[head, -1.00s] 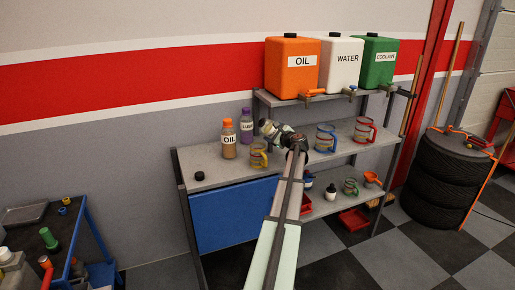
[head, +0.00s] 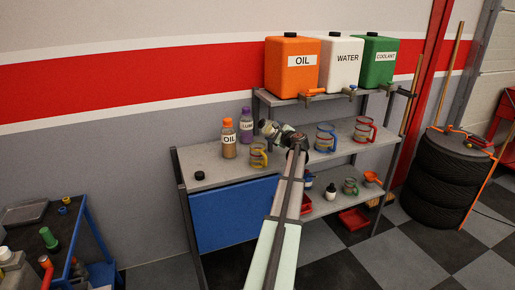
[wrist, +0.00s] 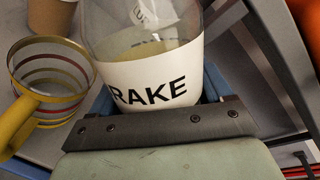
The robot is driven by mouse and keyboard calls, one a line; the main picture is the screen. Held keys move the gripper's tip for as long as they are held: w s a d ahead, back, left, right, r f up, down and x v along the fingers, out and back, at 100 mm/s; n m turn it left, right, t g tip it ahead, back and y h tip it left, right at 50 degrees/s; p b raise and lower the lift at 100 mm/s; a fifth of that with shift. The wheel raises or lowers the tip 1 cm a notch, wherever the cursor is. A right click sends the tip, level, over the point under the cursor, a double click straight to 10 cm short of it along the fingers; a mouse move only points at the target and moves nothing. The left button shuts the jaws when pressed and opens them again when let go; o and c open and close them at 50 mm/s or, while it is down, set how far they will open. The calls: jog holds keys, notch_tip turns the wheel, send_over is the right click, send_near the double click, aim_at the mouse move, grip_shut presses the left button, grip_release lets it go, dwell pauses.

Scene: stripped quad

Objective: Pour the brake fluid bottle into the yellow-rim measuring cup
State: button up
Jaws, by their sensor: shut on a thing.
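My gripper (wrist: 158,92) is shut on the brake fluid bottle (wrist: 150,80), a clear bottle with a white label reading "RAKE" in the wrist view and yellowish liquid inside. In the head view my gripper (head: 283,133) is above the upper worktop, and the bottle (head: 268,128) looks tilted toward the left, small and partly hidden. The yellow-rim measuring cup (head: 258,158) stands upright on the worktop, below and left of the gripper. In the wrist view the cup (wrist: 50,75), clear with coloured bands and a yellow handle, is beside the bottle on the left. No stream of liquid is visible.
An oil bottle (head: 229,140) and a purple-capped bottle (head: 246,127) stand behind the cup. Blue-rim (head: 326,138) and red-rim (head: 364,130) cups stand to the right. A loose black cap (head: 200,175) lies on the worktop's left part, which is otherwise clear.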

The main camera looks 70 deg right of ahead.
jog(key=shift+s+d+n, duration=0.1)
jog(key=shift+n, duration=0.2)
jog(key=shift+s+d+f+n+p, duration=0.15)
jog(key=shift+f+n+p, duration=0.1)
jog(key=shift+f+n, duration=0.15)
jog(key=shift+s+d+f+n+p, duration=0.1)
jog(key=shift+f+n+p, duration=0.2)
jog(key=shift+f, duration=0.15)
dwell(1.3)
jog(key=shift+s+d+n+g+h, duration=0.15)
jog(key=shift+n+g+h, duration=0.15)
jog(key=shift+n+g, duration=0.3)
dwell(1.1)
jog(key=shift+r+n+p, duration=0.6)
jog(key=shift+p, duration=0.1)
dwell(3.2)
